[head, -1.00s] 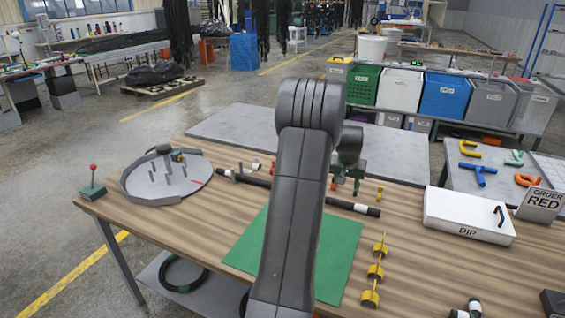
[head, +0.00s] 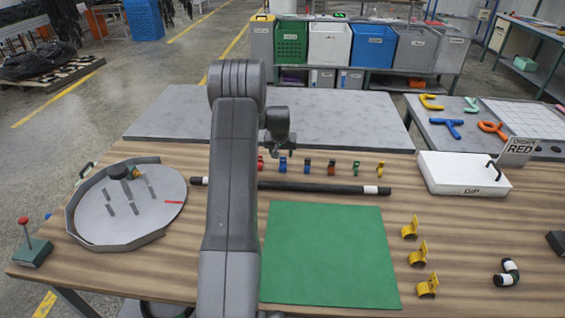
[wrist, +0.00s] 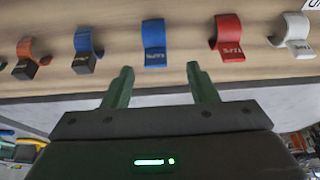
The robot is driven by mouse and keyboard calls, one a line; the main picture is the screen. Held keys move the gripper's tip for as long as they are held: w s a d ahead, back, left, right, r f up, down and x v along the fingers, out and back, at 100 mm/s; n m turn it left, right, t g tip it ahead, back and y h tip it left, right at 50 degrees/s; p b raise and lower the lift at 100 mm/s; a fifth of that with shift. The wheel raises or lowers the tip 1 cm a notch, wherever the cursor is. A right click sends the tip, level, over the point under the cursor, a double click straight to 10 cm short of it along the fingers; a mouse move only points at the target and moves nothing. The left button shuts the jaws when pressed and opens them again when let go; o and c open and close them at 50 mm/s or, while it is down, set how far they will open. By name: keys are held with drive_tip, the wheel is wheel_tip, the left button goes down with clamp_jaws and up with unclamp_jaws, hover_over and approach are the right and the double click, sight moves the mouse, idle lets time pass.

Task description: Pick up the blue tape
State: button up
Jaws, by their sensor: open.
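A blue tape clip (wrist: 154,45) with a small lettered tag is at the middle of the wrist view, on the wooden table. It also shows in the head view (head: 283,165), in a row of small coloured clips. My gripper (wrist: 159,70) is open and empty, its two green fingers pointing toward the blue clip but apart from it. A red tagged clip (wrist: 227,40) is beside it on one side. A second blue clip (wrist: 84,42) with a dark block is on the other side. In the head view my arm hides part of the row.
A green mat (head: 330,255) is bare. A round grey tray (head: 150,205) is at left, a white DIP box (head: 465,175) at right.

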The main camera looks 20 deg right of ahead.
sight(283, 163)
drive_tip(key=x, duration=0.1)
drive_tip(key=p+x, duration=0.1)
drive_tip(key=x, duration=0.1)
drive_tip(key=shift+d, duration=0.35)
drive_tip(key=shift+w+f, duration=0.1)
drive_tip(key=shift+f, duration=0.4)
drive_tip(key=shift+c, duration=0.2)
drive_tip(key=c, duration=1)
